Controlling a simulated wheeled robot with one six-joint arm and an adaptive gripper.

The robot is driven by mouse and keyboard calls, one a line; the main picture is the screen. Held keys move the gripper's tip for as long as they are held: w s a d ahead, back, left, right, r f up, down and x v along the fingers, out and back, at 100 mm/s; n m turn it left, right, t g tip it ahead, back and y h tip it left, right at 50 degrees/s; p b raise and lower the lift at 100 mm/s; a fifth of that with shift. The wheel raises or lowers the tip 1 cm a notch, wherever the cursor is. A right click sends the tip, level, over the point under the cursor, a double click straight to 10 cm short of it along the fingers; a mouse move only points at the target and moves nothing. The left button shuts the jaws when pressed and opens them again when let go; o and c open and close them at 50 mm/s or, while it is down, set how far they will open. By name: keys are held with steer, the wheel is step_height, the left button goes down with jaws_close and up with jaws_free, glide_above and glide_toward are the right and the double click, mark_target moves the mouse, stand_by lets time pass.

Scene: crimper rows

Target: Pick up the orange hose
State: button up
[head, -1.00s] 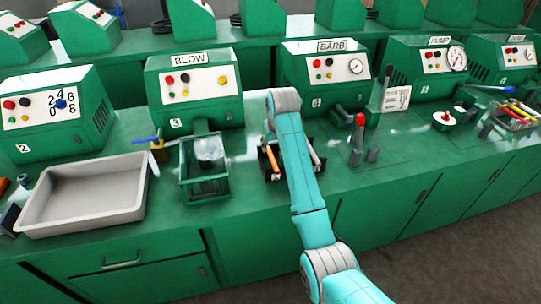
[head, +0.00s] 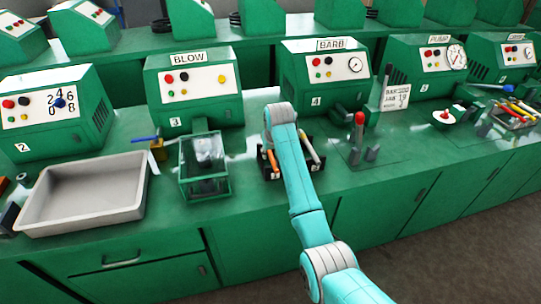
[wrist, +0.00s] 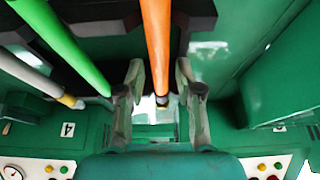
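The orange hose (head: 272,161) lies in a small dark rack (head: 268,177) on the green bench in front of the BARB machine. In the wrist view the orange hose (wrist: 157,45) runs down between the fingers of my gripper (wrist: 160,100), its dark-tipped end level with them. The fingers are apart, with a gap on each side of the hose. In the head view my own arm hides my gripper and part of the rack.
A green hose (wrist: 62,45) and a white hose (wrist: 30,72) lie left of the orange one in the wrist view. A clear-sided green box (head: 204,165) and a grey tray (head: 85,212) stand to the left. A red-topped lever (head: 359,120) stands to the right.

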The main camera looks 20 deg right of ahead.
jaws_close()
